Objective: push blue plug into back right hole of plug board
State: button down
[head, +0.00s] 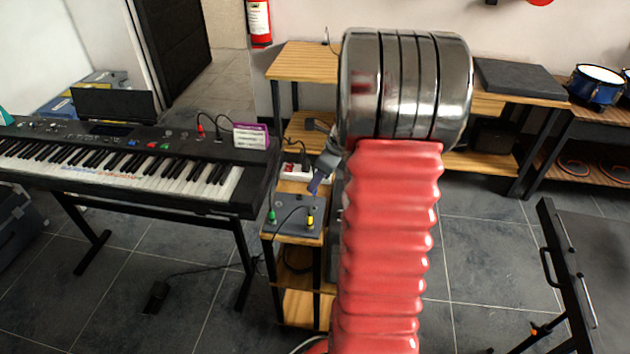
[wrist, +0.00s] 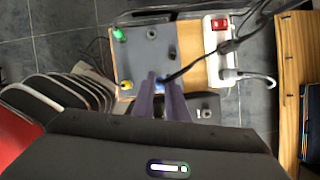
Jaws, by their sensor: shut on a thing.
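The grey plug board (head: 292,230) lies on a narrow wooden shelf, with a green plug (head: 271,215) and a yellow plug (head: 310,220) standing in it. In the wrist view the board (wrist: 137,60) shows the green plug (wrist: 119,35) in one corner and the yellow plug (wrist: 126,85) in another. My gripper (head: 315,186) is above the board's back right side. In the wrist view its purple fingers (wrist: 159,80) are shut on the blue plug, of which only a little blue shows between the tips. The fingers hide the area beneath, so I cannot tell whether the plug touches the board.
A white power strip with a red switch (wrist: 219,24) lies beside the board; it also shows in the head view (head: 295,172). A black cable (wrist: 205,52) runs from the fingertips toward it. A keyboard (head: 130,160) stands left of the shelf.

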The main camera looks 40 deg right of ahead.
aim_at(316, 193)
jog(key=shift+f, duration=2.35)
jog(key=shift+f, duration=1.05)
dwell(1.3)
jog(key=c, duration=1.7)
grip_release()
jog(key=shift+o, duration=0.2)
jog(key=shift+d+r, duration=0.1)
jog(key=shift+r, duration=0.35)
jog(key=v, duration=1.3)
jog(key=shift+s, duration=0.2)
jog(key=shift+f, duration=0.2)
